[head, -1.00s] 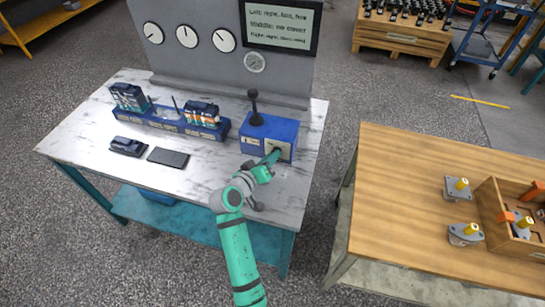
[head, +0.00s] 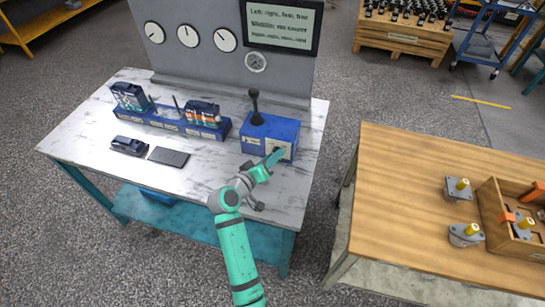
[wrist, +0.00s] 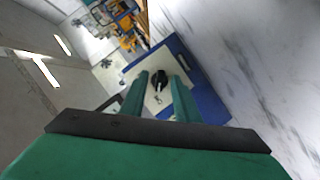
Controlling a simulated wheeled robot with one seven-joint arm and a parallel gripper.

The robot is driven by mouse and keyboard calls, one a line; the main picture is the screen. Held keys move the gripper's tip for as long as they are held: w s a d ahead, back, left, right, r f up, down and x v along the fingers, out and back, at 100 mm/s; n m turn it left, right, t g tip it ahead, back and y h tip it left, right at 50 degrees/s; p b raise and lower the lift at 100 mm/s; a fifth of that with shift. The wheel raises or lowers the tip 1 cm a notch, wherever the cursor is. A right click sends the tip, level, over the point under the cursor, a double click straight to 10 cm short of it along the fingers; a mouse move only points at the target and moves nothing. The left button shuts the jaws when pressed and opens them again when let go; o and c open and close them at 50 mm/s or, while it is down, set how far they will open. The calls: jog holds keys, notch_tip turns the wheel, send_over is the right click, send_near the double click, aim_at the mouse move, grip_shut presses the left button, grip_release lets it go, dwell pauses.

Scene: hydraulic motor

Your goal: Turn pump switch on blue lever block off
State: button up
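The blue lever block (head: 287,131) stands at the right end of the marble-topped table, with a black lever (head: 255,106) upright on top. Its front face carries a pale plate with a small black switch, the pump switch (wrist: 160,78), seen in the wrist view. My gripper (head: 276,157) is at this front face and partly hides the switch in the head view. In the wrist view my two green fingers (wrist: 159,78) are apart, one on each side of the switch. Whether they touch it or the plate, and which way the switch is set, I cannot tell.
A blue rack with dark valve units (head: 167,122) stands left of the block. A dark device (head: 129,146) and a black tablet (head: 169,156) lie in front of it. A gauge panel (head: 200,62) rises behind. A wooden table (head: 405,190) stands right, across a gap.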

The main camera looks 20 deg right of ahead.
jog(key=v, duration=1)
jog(key=shift+s+a, duration=0.25)
jog(key=shift+a, duration=0.05)
jog(key=shift+r, duration=0.15)
